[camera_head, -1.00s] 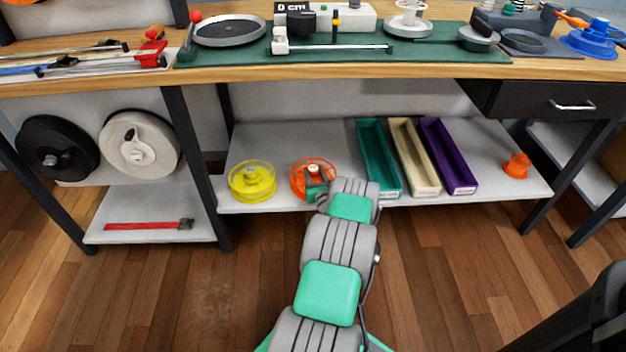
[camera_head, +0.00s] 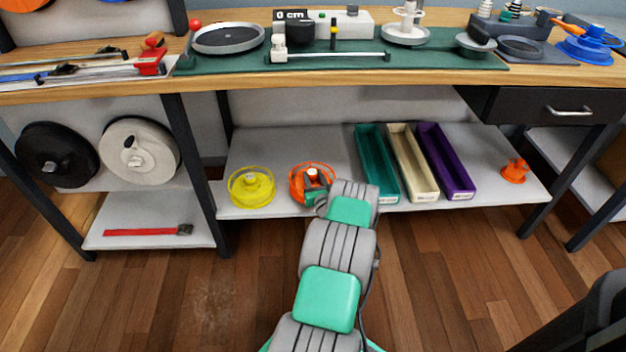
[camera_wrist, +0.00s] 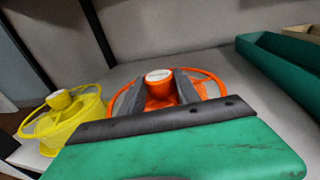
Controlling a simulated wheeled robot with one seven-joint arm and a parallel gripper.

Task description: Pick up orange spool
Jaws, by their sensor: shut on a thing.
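The orange spool (camera_head: 298,186) is on the lower shelf, right of the yellow spool, and my arm partly covers it. It also shows in the wrist view (camera_wrist: 211,86), with an open wire-like rim and a white-topped hub. My gripper (camera_wrist: 160,90) is shut on the hub of the orange spool, one dark finger on each side. In the head view my gripper (camera_head: 312,184) is small and mostly hidden by my wrist. I cannot tell whether the spool is lifted off the shelf.
The yellow spool (camera_head: 251,188) stands close on the left. Teal (camera_head: 378,165), cream (camera_head: 413,160) and purple (camera_head: 446,162) trays lie to the right. A small orange piece (camera_head: 515,171) sits at the shelf's right end. The workbench top (camera_head: 420,84) overhangs the shelf.

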